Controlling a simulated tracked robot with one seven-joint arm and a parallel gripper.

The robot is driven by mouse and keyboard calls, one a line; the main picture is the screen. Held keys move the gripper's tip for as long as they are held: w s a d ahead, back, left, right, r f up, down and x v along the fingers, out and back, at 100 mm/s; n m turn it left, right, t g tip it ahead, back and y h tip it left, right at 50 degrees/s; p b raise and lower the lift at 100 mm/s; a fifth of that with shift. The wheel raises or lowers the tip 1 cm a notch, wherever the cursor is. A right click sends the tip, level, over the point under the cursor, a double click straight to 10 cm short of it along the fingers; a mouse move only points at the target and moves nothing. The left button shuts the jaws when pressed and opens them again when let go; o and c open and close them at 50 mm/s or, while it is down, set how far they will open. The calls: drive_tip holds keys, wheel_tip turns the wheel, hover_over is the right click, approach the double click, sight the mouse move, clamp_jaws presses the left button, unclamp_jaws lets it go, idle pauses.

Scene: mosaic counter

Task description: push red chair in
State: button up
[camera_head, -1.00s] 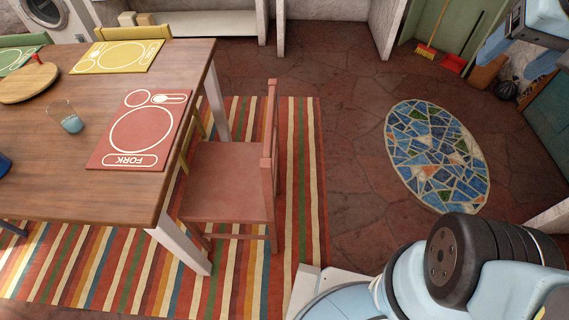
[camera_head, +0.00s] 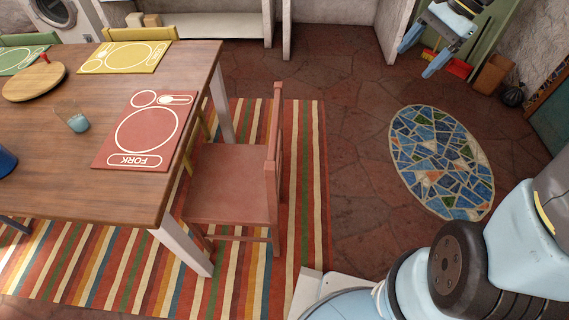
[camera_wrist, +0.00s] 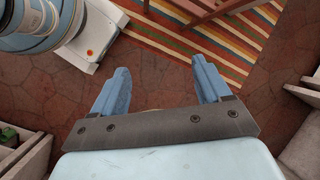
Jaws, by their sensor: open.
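The red chair (camera_head: 232,185) stands at the right side of the wooden table (camera_head: 100,200), its seat partly under the table edge and its backrest (camera_head: 274,160) facing right. My gripper (camera_head: 418,60) is at the upper right of the head view, well apart from the chair, with its fingers pointing down and left. In the wrist view its two blue fingers (camera_wrist: 161,88) are spread wide with nothing between them. Part of the chair (camera_wrist: 212,10) shows at the top of the wrist view, beyond the fingertips.
A striped rug (camera_head: 310,180) lies under the table and chair. Open stone floor with an oval mosaic (camera_head: 441,162) lies right of the chair. A glass (camera_head: 78,122) and a red placemat (camera_head: 143,130) are on the table. A cardboard box (camera_head: 492,74) stands at the far right.

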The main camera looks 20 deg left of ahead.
drive_tip(key=w+a+f+m+g+y, duration=0.2)
drive_tip(key=w+a+f+m, duration=0.2)
drive_tip(key=f, duration=0.6)
drive_tip(key=w+a+f+m+g+y, duration=0.1)
drive_tip(key=w+a+f+m+y, duration=0.25)
drive_tip(key=f, duration=0.75)
drive_tip(key=w+a+f+m+g+y, duration=0.1)
drive_tip(key=w+a+f+m+g, duration=0.2)
drive_tip(key=f, duration=0.7)
drive_tip(key=s+a+f+m+t+y, duration=0.1)
drive_tip(key=s+a+f+m+y, duration=0.3)
drive_tip(key=f, duration=0.7)
drive_tip(key=s+a+f+m+t, duration=0.1)
drive_tip(key=s+f+m, duration=0.2)
drive_tip(key=f+m, duration=0.55)
drive_tip(key=s+a+f+m+t+y, duration=0.1)
drive_tip(key=s+a+f+m+y, duration=0.15)
drive_tip(key=f, duration=1.05)
drive_tip(key=x, duration=1.5)
drive_tip(key=shift+a+f, duration=0.15)
drive_tip(key=shift+a, duration=0.15)
clamp_jaws()
